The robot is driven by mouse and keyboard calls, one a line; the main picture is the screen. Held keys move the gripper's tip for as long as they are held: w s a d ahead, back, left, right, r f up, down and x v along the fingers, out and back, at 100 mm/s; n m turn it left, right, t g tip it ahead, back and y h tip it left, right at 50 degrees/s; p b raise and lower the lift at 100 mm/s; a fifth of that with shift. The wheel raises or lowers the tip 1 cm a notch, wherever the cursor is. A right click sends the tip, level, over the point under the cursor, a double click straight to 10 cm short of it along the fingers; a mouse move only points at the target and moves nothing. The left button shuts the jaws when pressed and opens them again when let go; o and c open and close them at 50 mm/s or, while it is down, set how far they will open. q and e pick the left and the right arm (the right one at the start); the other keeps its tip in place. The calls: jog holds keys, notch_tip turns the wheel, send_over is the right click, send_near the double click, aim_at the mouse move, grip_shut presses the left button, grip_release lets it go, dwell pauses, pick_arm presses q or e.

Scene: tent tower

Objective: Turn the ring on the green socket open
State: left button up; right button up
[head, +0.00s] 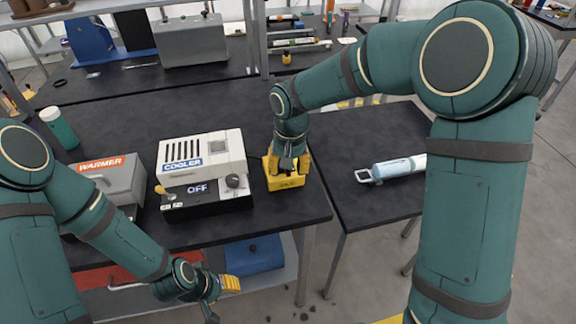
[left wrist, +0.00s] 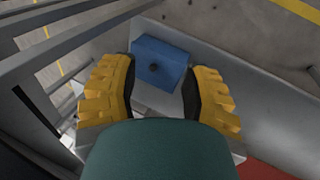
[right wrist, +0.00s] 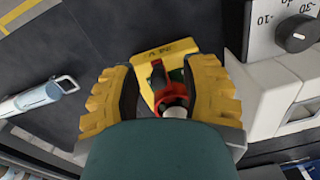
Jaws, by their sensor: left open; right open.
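A yellow block (head: 286,182) stands at the right front of the dark bench, and it also shows in the right wrist view (right wrist: 157,57). On it, in the right wrist view, are a small green part (right wrist: 177,75), which looks like the green socket, and a red ring-like part (right wrist: 173,97) with black and pale pieces. My right gripper (head: 288,164) is open over the block, with its fingers on either side of the red part. I cannot tell whether they touch it. My left gripper (head: 222,288) is open and empty, low in front of the bench.
The cooler box (head: 203,150) stands close left of the yellow block, with the warmer box (head: 112,180) further left. A pale blue cylinder with a handle (head: 398,168) lies on the right table. A blue box (head: 254,253) sits on the lower shelf.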

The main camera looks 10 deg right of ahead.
notch_tip(320, 180, up, 12)
jog(key=shift+d, duration=0.2)
dwell(0.4)
